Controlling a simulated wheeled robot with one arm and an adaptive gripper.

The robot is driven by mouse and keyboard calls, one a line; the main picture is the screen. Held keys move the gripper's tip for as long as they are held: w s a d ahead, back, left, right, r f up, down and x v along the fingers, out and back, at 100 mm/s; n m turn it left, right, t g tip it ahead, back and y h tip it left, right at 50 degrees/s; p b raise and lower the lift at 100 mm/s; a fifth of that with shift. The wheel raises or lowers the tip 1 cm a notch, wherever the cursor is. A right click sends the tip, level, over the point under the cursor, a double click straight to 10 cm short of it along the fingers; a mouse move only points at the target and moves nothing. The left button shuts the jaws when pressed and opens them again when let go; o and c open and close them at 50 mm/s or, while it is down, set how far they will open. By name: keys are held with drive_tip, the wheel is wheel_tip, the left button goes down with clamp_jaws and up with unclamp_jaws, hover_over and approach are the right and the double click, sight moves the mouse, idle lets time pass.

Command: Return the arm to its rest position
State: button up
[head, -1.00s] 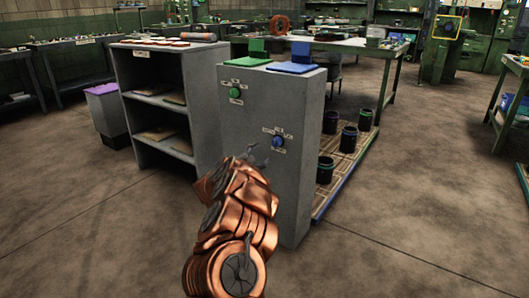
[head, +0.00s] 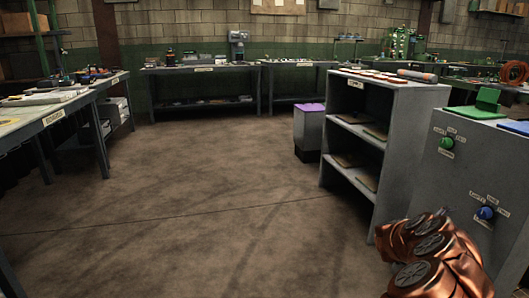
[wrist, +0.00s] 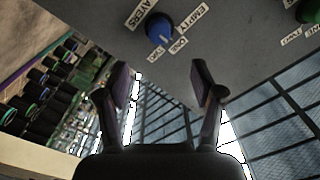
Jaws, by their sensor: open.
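My copper-coloured arm (head: 435,255) is at the lower right of the head view, in front of the grey cabinet (head: 470,170). My gripper (wrist: 160,95) shows in the wrist view with its two fingers apart and nothing between them. Its fingers point toward the cabinet face with the blue knob (wrist: 160,28), and they appear apart from the knob. The blue knob also shows in the head view (head: 487,213), with a green knob (head: 446,143) to its upper left. In the head view the gripper is mostly hidden behind my arm.
A grey shelf unit (head: 400,105) stands left of the cabinet. A bin with a purple lid (head: 311,107) is beside it. A workbench (head: 60,112) runs along the left, and more benches (head: 205,68) line the back wall. The floor (head: 200,200) in the middle is clear.

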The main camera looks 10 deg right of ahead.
drive_tip(key=w+a+r+n+t+y+p, duration=0.9)
drive_tip(key=w+a+r+t, duration=0.3)
drive_tip(key=w+a+r, duration=0.85)
drive_tip(key=s+a+r+n+y+p, duration=0.1)
drive_tip(key=a+r+n+y+p, duration=0.25)
drive_tip(key=a, duration=0.65)
drive_tip(key=s+a+r+n+y+p, duration=0.2)
drive_tip(key=a+r+n+y+p, duration=0.15)
drive_tip(key=a, duration=0.55)
drive_tip(key=s+a+r+n+y+p, duration=0.1)
drive_tip(key=a+r+n+y+p, duration=0.3)
drive_tip(key=a, duration=0.6)
drive_tip(key=s+a+r+n+g+y+p, duration=0.1)
drive_tip(key=s+a+n+g+p, duration=0.2)
drive_tip(key=s, duration=0.4)
drive_tip(key=s+a+r+g+p, duration=0.1)
drive_tip(key=s+a+p, duration=0.1)
drive_tip(key=s+a, duration=0.35)
drive_tip(key=s+a+r+n+g+y+p, duration=0.1)
drive_tip(key=s+a+r+n+g+p, duration=0.2)
drive_tip(key=s, duration=0.5)
drive_tip(key=s+d+r+g+h+p, duration=0.1)
drive_tip(key=s+d+g+h+p, duration=0.1)
drive_tip(key=s, duration=1.3)
drive_tip(key=s+d+r+g+h+p, duration=0.1)
drive_tip(key=s+d+g+p, duration=0.3)
drive_tip(key=s+p, duration=0.4)
drive_tip(key=s+g+h, duration=0.1)
drive_tip(key=s, duration=0.6)
drive_tip(key=shift+g, duration=0.4)
